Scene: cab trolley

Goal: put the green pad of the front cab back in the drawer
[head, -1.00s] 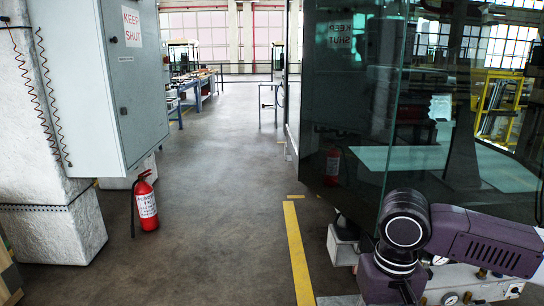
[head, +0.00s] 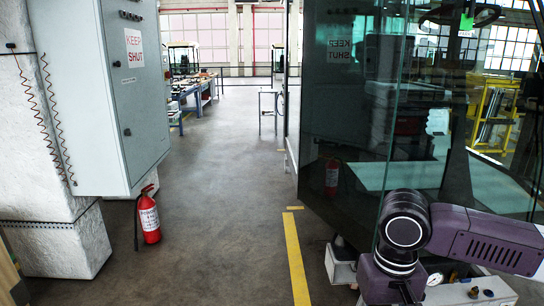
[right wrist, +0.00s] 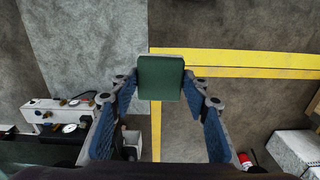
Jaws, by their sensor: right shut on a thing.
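The green pad (right wrist: 160,78) is a small, flat, dark green piece with a pale rim along its top edge. It shows in the right wrist view, between the tips of my right gripper (right wrist: 160,88). The gripper's blue-padded fingers stand on both sides and are shut on the pad, which is held above the floor. A large glass cab (head: 345,120) fills the right of the head view; whether it is the front cab I cannot tell. I cannot make out any drawer. My left gripper is not in view.
A grey cabinet (head: 95,90) and a red fire extinguisher (head: 149,215) stand at the left. A pale block with gauges (head: 470,292) is low at the right. The grey floor (head: 225,190) is open down the middle, beside a yellow line (head: 296,255).

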